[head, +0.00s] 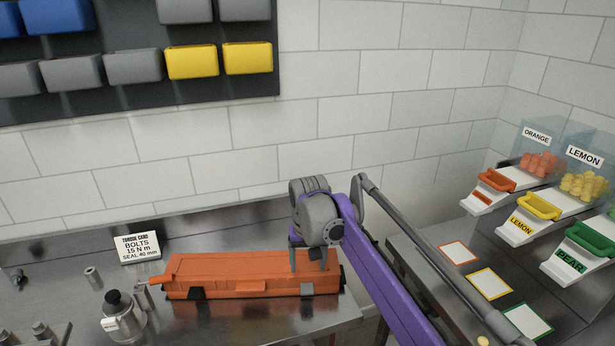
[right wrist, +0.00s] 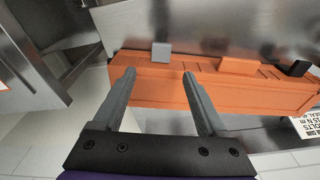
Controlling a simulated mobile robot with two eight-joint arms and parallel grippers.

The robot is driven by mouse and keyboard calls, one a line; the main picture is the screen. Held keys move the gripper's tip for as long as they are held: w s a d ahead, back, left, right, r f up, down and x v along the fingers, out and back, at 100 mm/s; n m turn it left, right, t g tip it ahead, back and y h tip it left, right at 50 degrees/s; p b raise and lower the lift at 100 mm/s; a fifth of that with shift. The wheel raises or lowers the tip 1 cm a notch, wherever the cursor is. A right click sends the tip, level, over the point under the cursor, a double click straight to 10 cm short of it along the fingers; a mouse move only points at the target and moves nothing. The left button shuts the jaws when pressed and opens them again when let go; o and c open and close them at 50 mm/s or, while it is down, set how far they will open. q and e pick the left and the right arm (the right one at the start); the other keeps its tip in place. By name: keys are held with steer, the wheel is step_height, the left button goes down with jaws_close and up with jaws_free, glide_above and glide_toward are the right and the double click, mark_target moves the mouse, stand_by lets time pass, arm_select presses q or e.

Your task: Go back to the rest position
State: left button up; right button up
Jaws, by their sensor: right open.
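My right gripper (head: 309,258) is at the right end of a long orange case (head: 235,272) on the metal bench, in the head view. Its two grey fingers point down and stand apart. In the right wrist view the open fingers (right wrist: 158,90) have nothing between them but a view of the orange case (right wrist: 160,88). I cannot tell whether the fingertips touch the case. My left gripper is not in view.
A torque card (head: 139,247), a metal canister (head: 120,315) and small fittings stand left on the bench (head: 240,322). At right are candy dispensers with orange (head: 495,180), yellow (head: 540,207) and green (head: 592,238) handles, and coloured mats (head: 490,283). Bins (head: 192,62) hang on the wall.

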steer(key=s+d+t, duration=0.2)
steer(key=s+d, duration=1)
steer(key=s, duration=0.2)
steer(key=s+d+f+t, duration=0.1)
steer(key=s+d+f, duration=0.1)
steer(key=s+f, duration=0.3)
steer(key=s+d+f+t, duration=0.1)
steer(key=s+d+f, duration=0.2)
steer(key=s, duration=0.8)
steer(key=shift+d+f+m, duration=0.35)
steer(key=shift+f+m, duration=0.05)
steer(key=shift+f, duration=0.5)
